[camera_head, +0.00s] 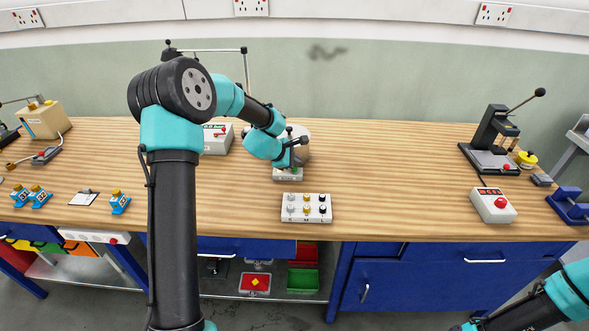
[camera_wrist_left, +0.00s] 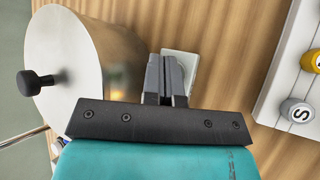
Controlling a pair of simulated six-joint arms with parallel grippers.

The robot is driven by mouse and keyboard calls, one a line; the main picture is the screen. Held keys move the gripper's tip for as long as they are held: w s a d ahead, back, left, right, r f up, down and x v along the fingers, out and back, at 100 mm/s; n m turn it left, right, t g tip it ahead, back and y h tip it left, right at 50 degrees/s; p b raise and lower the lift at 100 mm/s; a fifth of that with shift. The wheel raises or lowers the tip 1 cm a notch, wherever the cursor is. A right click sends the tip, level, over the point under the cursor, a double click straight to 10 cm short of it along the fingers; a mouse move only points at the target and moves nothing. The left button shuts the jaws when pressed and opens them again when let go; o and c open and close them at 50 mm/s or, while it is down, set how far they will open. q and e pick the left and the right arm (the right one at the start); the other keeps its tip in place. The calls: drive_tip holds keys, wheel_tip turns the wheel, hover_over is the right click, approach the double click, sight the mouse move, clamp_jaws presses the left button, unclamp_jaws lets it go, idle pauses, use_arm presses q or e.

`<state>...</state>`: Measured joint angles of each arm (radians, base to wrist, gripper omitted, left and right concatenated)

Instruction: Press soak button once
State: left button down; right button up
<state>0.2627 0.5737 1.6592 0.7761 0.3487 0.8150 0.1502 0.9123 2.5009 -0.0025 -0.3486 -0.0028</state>
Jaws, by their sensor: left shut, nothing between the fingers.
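My left gripper (camera_head: 291,159) is shut with nothing between its fingers. It points down over a small pale box (camera_head: 288,174) near the middle of the bench. In the left wrist view the shut fingers (camera_wrist_left: 166,75) cover part of a white, square-cornered piece (camera_wrist_left: 183,62). I cannot tell whether they touch it, and no label reading soak is legible. A white panel (camera_head: 306,208) with grey, yellow and black knobs stands in front. It also shows at the right of the left wrist view (camera_wrist_left: 282,85), with an S on a grey knob. My right gripper is out of view.
A metal cylinder (camera_wrist_left: 85,65) with a black knob stands beside the left fingers. A grey-white box (camera_head: 217,139) stands behind my left arm. A box with a red button (camera_head: 492,205) and a black lever press (camera_head: 492,145) stand at right. Bench between panel and red-button box is clear.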

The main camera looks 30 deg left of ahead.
sight(295, 169)
use_arm(q)
drive_tip(key=shift+r, duration=0.1)
drive_tip(key=shift+r, duration=2.45)
drive_tip(key=shift+d, duration=0.1)
